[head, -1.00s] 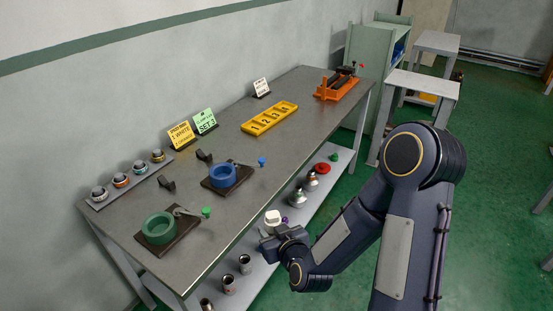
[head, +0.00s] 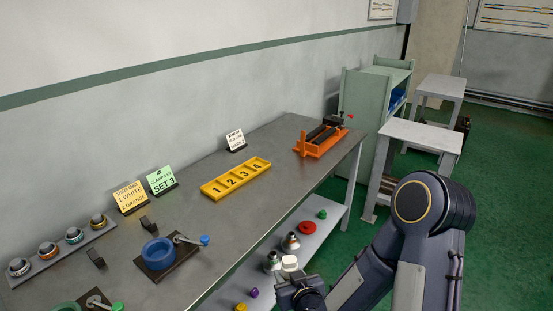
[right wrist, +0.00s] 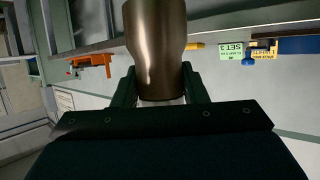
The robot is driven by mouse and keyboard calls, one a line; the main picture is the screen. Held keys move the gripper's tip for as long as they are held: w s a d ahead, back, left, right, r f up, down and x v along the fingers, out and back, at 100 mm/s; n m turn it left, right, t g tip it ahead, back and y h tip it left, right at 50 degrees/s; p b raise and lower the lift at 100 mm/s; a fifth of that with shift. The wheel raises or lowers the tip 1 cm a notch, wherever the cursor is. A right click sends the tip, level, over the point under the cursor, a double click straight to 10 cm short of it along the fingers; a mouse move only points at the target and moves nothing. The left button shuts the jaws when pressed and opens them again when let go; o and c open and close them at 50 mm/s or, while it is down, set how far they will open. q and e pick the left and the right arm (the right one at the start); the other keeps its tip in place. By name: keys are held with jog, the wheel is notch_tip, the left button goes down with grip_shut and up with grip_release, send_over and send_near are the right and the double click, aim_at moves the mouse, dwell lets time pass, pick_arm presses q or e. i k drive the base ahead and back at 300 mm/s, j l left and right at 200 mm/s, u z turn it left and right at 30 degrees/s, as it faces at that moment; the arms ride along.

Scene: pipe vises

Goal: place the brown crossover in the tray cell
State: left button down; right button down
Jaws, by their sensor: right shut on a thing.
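My right gripper (right wrist: 160,92) is shut on a brown, metallic, tapered piece, the brown crossover (right wrist: 157,45), in the right wrist view. In the head view this gripper (head: 292,279) is low at the lower middle, in front of the bench's near edge. A white piece (head: 289,262) shows at its top there; I cannot tell whether it belongs to the crossover. The yellow tray (head: 243,185) with cells numbered 1 to 4 lies on the bench, beyond and left of the gripper. Its cells look empty. My left gripper is out of view.
An orange vise (head: 322,142) stands at the bench's far end. A blue vise (head: 158,253) and part of a green one (head: 66,306) are nearer. Sign cards (head: 162,181) stand along the wall side. The lower shelf (head: 322,228) holds several fittings. The bench around the tray is clear.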

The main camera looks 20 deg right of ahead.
aim_at(257, 166)
jog(key=i+l, duration=0.1)
jog(key=l, duration=0.25)
jog(key=i+l, duration=0.15)
jog(key=l, duration=0.2)
jog(key=i+l, duration=0.1)
jog(key=l, duration=0.25)
jog(key=i+l, duration=0.1)
jog(key=l, duration=0.25)
jog(key=i+l, duration=0.1)
jog(key=l, duration=0.3)
jog(key=i+l, duration=0.15)
jog(key=l, duration=0.2)
jog(key=i+l+u, duration=0.15)
jog(key=l+u, duration=0.2)
jog(key=l, duration=0.3)
jog(key=l+u, duration=0.35)
jog(key=l, duration=0.3)
